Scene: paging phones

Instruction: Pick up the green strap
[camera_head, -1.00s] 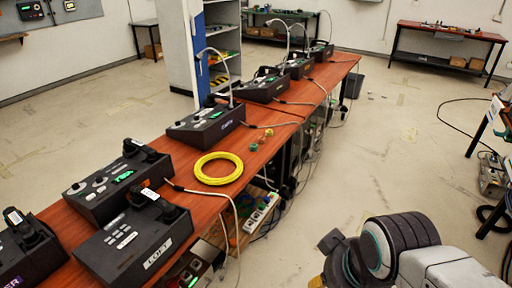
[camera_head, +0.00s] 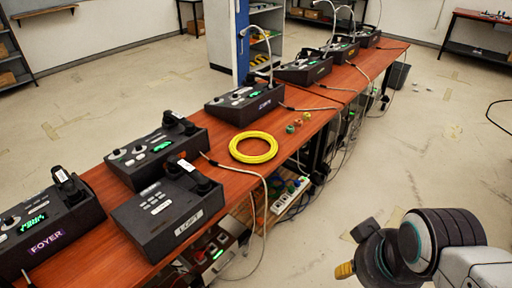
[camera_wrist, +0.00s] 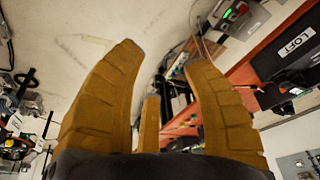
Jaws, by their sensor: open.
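A small green item (camera_head: 290,129) lies on the wooden table, just right of the yellow coil; it may be the green strap, but it is too small to tell. Two small orange-brown items (camera_head: 302,120) lie beside it. My gripper (camera_head: 345,270) is at the lower right of the head view, out over the floor and well apart from the table items. In the wrist view its brown-yellow fingers (camera_wrist: 165,65) are spread open with nothing between them. No green strap can be made out in the wrist view.
The long wooden table (camera_head: 232,182) carries several dark paging phones, including one labelled LOFT (camera_head: 165,215) and one labelled FOYER (camera_head: 50,235). A yellow cable coil (camera_head: 253,147) lies between phones. Cables hang off the table's near edge. Floor right of the table (camera_head: 420,140) is largely clear.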

